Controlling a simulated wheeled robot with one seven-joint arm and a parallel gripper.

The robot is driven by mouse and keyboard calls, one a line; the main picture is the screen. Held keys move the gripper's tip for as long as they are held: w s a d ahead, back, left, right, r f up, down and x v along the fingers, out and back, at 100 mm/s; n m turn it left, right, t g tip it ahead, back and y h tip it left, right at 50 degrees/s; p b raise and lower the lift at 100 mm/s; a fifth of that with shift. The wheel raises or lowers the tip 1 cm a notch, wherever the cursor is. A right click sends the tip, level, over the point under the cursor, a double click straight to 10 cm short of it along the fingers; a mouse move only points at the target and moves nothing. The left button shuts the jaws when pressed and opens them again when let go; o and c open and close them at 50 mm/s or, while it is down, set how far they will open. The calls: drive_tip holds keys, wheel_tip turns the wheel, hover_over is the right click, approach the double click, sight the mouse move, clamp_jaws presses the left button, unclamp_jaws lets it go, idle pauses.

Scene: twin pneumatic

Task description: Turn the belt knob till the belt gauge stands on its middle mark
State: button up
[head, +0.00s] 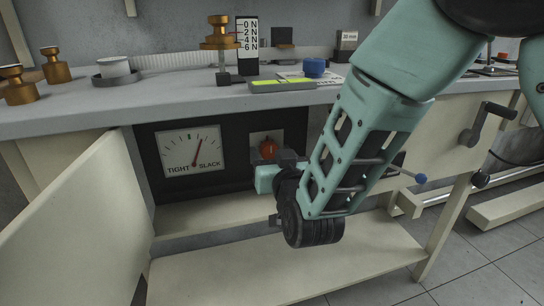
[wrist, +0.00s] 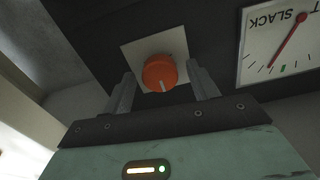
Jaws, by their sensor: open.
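The belt knob (head: 269,148) is orange-red, on a pale square plate in the dark panel under the bench. In the wrist view the knob (wrist: 160,73) shows a white line at its lower edge. My gripper (wrist: 161,72) is open, one finger on each side of the knob, with gaps visible. In the head view my gripper (head: 278,163) is just in front of the knob and partly covers it. The belt gauge (head: 178,151) is left of the knob. Its red needle leans to the SLACK side. In the wrist view the gauge (wrist: 255,40) shows the needle beside a green mark.
An open cream door (head: 75,235) stands left of the panel. A cream shelf (head: 290,265) lies below. The grey bench top (head: 150,92) overhead carries brass weights (head: 56,66) and a blue knob (head: 314,68). A crank handle (head: 485,120) is at the right.

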drive_tip(key=shift+w, duration=0.1)
drive_tip(key=c, duration=1)
drive_tip(key=shift+m, duration=0.3)
drive_tip(key=shift+f+m+b, duration=0.15)
drive_tip(key=shift+m+b, duration=0.75)
drive_tip(key=shift+b, duration=0.05)
drive_tip(key=m+b, duration=0.3)
drive_tip(key=m, duration=0.1)
drive_tip(key=m+b, duration=0.3)
drive_tip(key=m, duration=0.2)
drive_tip(key=shift+m, duration=0.3)
